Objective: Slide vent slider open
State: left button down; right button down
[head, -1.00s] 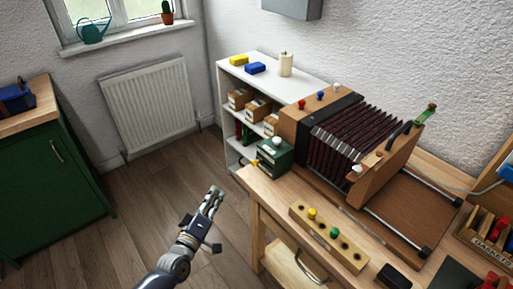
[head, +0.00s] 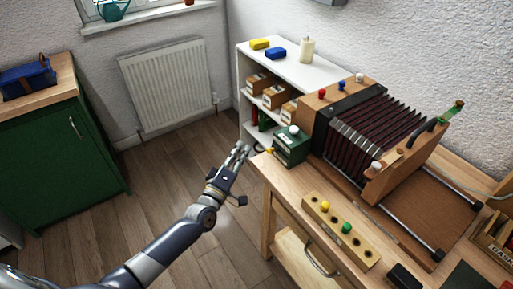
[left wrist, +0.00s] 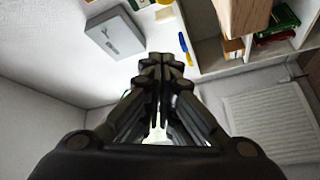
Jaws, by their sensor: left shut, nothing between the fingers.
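A green box (head: 292,150) with a white knob (head: 294,130) on top stands at the left end of the wooden bench. A small yellow tab (head: 269,150) shows at its left side; I cannot tell whether this is the vent slider. A bellows instrument (head: 362,130) with wooden ends and coloured knobs stands behind and to the right of the box. My left gripper (head: 240,152) is shut and empty, in front of the shelf and just left of the green box, apart from it. Its closed fingers also show in the left wrist view (left wrist: 160,70). My right gripper is not in view.
A wooden block with yellow and green pegs (head: 340,230) lies on the bench (head: 285,182). A white shelf (head: 325,73) holding small boxes stands behind my left gripper. A green cabinet (head: 65,150) is at the left. The floor between is clear.

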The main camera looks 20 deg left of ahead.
aim_at(272, 149)
pick_arm(q)
jog(key=w+d, duration=0.1)
jog(key=w+d+p, duration=0.1)
jog(key=w+d, duration=0.1)
jog(key=w, duration=0.1)
jog(key=shift+f, duration=0.3)
jog(key=shift+s+d+f, duration=0.15)
jog(key=shift+s+d, duration=0.1)
jog(key=shift+d, duration=0.15)
jog(key=shift+f, duration=0.1)
jog(key=s+d, duration=0.1)
jog(key=d, duration=0.1)
jog(key=s+d+p, duration=0.1)
jog(key=s+d, duration=0.1)
jog(key=shift+s+d+p, duration=0.1)
jog(key=shift+p, duration=0.2)
